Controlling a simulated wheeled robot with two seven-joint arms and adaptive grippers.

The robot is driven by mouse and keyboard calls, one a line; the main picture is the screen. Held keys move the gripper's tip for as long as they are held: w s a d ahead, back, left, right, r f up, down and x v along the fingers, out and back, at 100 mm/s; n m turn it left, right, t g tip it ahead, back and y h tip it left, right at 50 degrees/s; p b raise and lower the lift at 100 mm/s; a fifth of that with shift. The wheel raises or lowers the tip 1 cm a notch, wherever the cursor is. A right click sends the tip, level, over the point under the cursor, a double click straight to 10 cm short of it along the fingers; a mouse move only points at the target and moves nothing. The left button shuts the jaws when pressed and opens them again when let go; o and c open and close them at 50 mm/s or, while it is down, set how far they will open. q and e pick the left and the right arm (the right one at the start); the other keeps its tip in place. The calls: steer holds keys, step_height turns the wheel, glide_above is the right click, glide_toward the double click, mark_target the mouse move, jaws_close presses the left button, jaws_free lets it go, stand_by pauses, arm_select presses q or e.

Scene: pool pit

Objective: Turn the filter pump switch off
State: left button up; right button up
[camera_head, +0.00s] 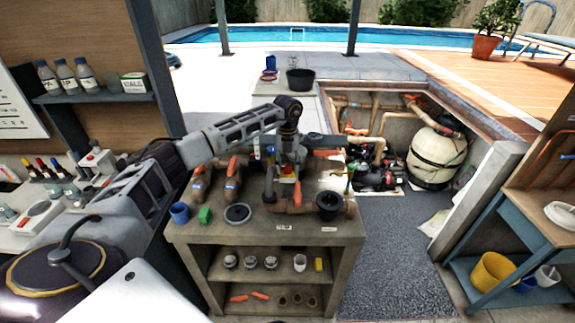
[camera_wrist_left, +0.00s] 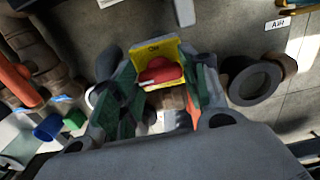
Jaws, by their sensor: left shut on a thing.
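The filter pump switch (camera_wrist_left: 161,72) shows in the left wrist view as a red rotary knob on a yellow plate (camera_wrist_left: 150,47) with small dark lettering, too small to read surely. My left gripper (camera_head: 287,172) is over the pipework on the workbench top in the head view. In the left wrist view its green-padded fingers (camera_wrist_left: 161,82) stand on both sides of the red knob and are shut on it. The fingers and arm hide most of the switch in the head view. My right gripper is not in view.
The workbench (camera_head: 192,232) carries pipes with orange valve handles, a blue cup (camera_head: 179,213), a green block (camera_head: 205,215) and a black round lid (camera_head: 237,213). Behind to the right is the pump pit with a cream filter tank (camera_head: 437,155). Grey floor (camera_head: 385,250) is clear right of the bench.

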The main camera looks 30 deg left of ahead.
arm_select(q)
steer(key=shift+w+r, duration=0.1)
steer(key=shift+r, duration=0.05)
steer(key=o, duration=1)
step_height(320, 180, up, 12)
stand_by(0.6)
stand_by(0.4)
